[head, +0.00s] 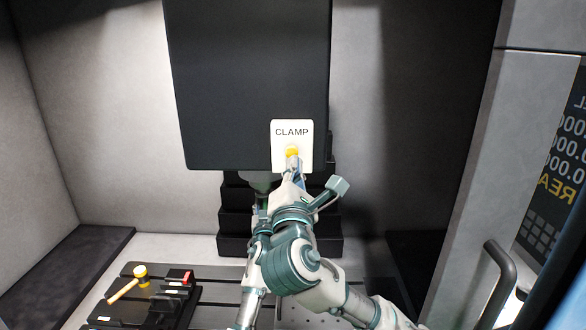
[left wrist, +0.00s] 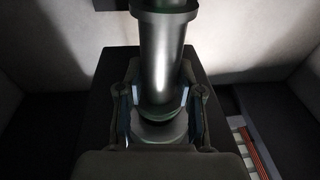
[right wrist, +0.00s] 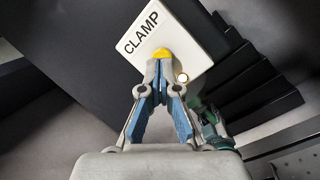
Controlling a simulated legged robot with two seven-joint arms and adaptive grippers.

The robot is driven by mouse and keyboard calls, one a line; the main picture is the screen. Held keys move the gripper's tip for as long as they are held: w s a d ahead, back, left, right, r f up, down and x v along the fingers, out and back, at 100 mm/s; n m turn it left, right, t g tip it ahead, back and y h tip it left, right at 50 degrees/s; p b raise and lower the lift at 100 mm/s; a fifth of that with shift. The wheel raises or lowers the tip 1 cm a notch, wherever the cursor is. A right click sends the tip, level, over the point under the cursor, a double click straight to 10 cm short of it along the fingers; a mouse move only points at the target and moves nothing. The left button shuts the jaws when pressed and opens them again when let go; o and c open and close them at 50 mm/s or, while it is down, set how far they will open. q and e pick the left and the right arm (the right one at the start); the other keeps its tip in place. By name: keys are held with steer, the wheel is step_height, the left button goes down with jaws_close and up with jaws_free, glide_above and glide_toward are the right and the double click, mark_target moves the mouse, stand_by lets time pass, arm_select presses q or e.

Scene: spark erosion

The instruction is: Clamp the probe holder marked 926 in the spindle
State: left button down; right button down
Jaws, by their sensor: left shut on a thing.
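The black spindle head (head: 245,80) hangs at the top middle of the head view. A white CLAMP plate (head: 304,160) with a yellow button (head: 291,150) is on its lower right. My right gripper (right wrist: 160,66) looks shut, its fingertips at the yellow button (right wrist: 162,54); I cannot tell whether the button is pressed. My left gripper (left wrist: 160,98) is shut on a grey metal cylinder, apparently the probe holder (left wrist: 158,70), upright under the spindle head. No 926 mark shows. In the head view the left gripper (head: 262,202) is mostly hidden by my right arm.
A mallet (head: 139,275) with a yellow head lies on a dark tray (head: 105,312) at lower left, near a small red item (head: 180,276). Dark stepped covers (head: 235,222) stand behind. A door handle (head: 500,280) and control screen (head: 566,150) are at right.

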mark_target(265, 197)
arm_select(q)
steer(key=shift+r, duration=0.1)
steer(key=shift+a+r, duration=0.2)
steer(key=shift+a, duration=0.15)
arm_select(e)
steer(key=shift+a, duration=0.4)
arm_select(q)
steer(key=shift+r, duration=0.1)
steer(key=shift+d+r, duration=0.15)
steer(key=shift+r, duration=0.15)
arm_select(e)
steer(key=shift+d, duration=0.25)
steer(key=shift+a, duration=0.1)
arm_select(q)
steer(key=shift+f, duration=0.3)
steer(key=shift+d+f, duration=0.15)
steer(key=shift+f, duration=1)
steer(key=shift+r, duration=2.25)
stand_by(1.3)
arm_select(e)
steer(key=shift+w, duration=0.1)
